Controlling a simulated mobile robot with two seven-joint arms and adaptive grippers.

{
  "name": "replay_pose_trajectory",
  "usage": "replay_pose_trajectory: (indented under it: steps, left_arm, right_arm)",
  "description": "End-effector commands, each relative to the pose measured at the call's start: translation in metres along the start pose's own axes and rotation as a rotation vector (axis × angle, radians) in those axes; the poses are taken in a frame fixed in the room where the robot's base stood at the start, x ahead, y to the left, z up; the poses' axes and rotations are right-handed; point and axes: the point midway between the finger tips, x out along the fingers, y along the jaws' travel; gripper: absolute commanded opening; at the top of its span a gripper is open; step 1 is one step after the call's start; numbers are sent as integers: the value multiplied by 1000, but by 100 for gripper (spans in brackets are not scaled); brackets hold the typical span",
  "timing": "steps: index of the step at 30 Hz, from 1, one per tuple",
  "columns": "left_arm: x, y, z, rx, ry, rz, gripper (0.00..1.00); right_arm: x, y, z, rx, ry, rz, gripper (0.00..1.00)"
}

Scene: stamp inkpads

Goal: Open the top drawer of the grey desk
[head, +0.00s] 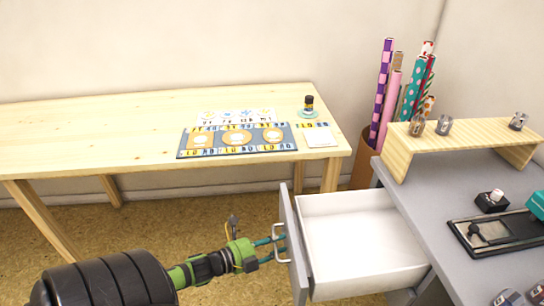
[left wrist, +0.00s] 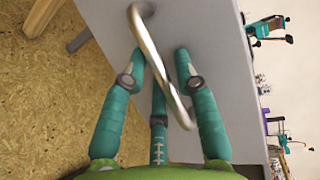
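The grey desk (head: 479,178) is at the right in the head view. Its top drawer (head: 362,238) is pulled well out, and its white inside looks empty. The drawer's grey front (head: 297,236) faces left and carries a metal handle (head: 276,229). My left gripper (head: 283,244), with teal fingers, is at this handle. In the left wrist view the curved handle (left wrist: 161,71) runs slantwise between the spread fingers (left wrist: 160,58) of my left gripper. The fingertips stand apart close to the drawer front; contact is unclear. My right gripper is not in view.
A wooden table (head: 70,130) stands behind, with a patterned mat (head: 215,153) and a small dark bottle (head: 309,103). A wooden riser (head: 440,147) and an inkpad (head: 493,200) are on the desk. Bare floor (head: 200,212) lies left of the drawer.

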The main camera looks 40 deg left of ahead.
Motion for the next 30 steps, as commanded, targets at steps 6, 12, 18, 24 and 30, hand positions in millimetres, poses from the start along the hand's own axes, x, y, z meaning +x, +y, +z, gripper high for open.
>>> replay_pose_trajectory:
  steps: [6, 12, 18, 24, 30]
  left_arm:
    - [-18, 2, 0, -1, 0, 4, 30]
    - [-58, 2, -1, -2, 0, 5, 30]
    - [-97, 1, 0, -2, -1, 4, 30]
    - [-117, 0, 0, 0, 0, 1, 30]
    - [-120, 0, 0, 1, 1, -1, 30]
  right_arm:
    - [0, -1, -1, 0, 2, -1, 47]
    - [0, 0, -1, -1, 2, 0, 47]
    - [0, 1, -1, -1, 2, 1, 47]
    - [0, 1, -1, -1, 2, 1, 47]
    - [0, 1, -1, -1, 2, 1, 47]
